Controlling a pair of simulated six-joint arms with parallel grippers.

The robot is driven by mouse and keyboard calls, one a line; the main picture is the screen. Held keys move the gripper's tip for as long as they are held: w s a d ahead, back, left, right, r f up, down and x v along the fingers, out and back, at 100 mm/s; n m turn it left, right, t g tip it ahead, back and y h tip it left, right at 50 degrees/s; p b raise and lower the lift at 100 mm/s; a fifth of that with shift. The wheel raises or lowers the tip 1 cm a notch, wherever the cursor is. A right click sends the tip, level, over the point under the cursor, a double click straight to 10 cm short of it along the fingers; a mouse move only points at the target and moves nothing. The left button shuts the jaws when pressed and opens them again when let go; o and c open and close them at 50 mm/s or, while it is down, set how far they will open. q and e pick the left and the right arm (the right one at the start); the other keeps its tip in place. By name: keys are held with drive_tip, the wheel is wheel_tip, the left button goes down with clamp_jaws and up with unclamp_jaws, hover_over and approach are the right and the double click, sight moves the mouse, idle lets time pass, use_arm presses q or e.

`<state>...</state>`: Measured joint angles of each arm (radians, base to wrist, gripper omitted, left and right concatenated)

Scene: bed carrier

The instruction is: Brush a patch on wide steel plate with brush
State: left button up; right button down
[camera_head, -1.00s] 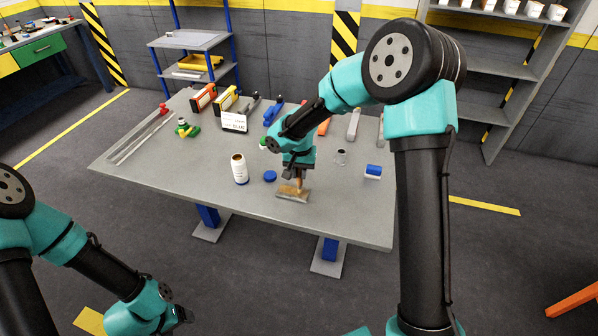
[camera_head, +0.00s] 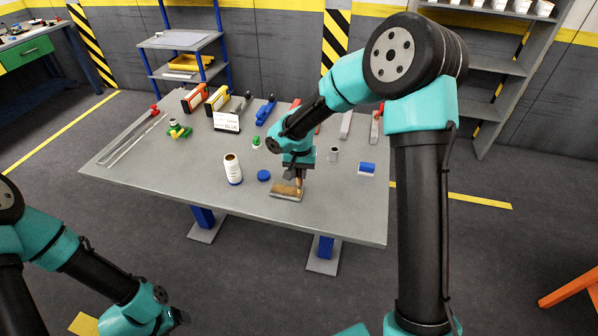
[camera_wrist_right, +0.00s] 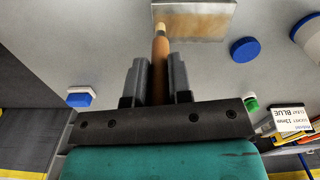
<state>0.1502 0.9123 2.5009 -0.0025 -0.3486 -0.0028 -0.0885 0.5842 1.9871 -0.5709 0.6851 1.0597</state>
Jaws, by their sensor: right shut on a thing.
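A flat plate (camera_head: 283,192) with a brownish patch lies on the grey table, below my right gripper. My right gripper (camera_head: 298,176) is shut on the wooden handle of the brush (camera_wrist_right: 160,55). The brush's light tip is at the plate's edge; I cannot tell if it touches. The left gripper (camera_head: 180,318) is low at the left, off the table, and its fingers are too unclear to read.
A white bottle (camera_head: 233,170) and a blue cap (camera_head: 264,175) stand left of the plate. A blue-and-white block (camera_head: 367,168) and a metal cup (camera_head: 334,154) are to the right. A label card (camera_head: 226,122) and several tools line the table's back. The table front (camera_head: 330,222) is clear.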

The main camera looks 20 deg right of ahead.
drive_tip(key=shift+a, duration=0.15)
drive_tip(key=shift+w+a, duration=0.6)
drive_tip(key=shift+a, duration=0.15)
drive_tip(key=shift+w+a, duration=0.1)
drive_tip(key=shift+w+a, duration=0.65)
drive_tip(key=shift+a, duration=0.15)
drive_tip(key=shift+w+a, duration=0.65)
drive_tip(key=shift+a, duration=0.25)
idle(0.4)
drive_tip(key=shift+w+a, duration=0.65)
drive_tip(key=shift+a, duration=0.2)
drive_tip(key=shift+d, duration=0.1)
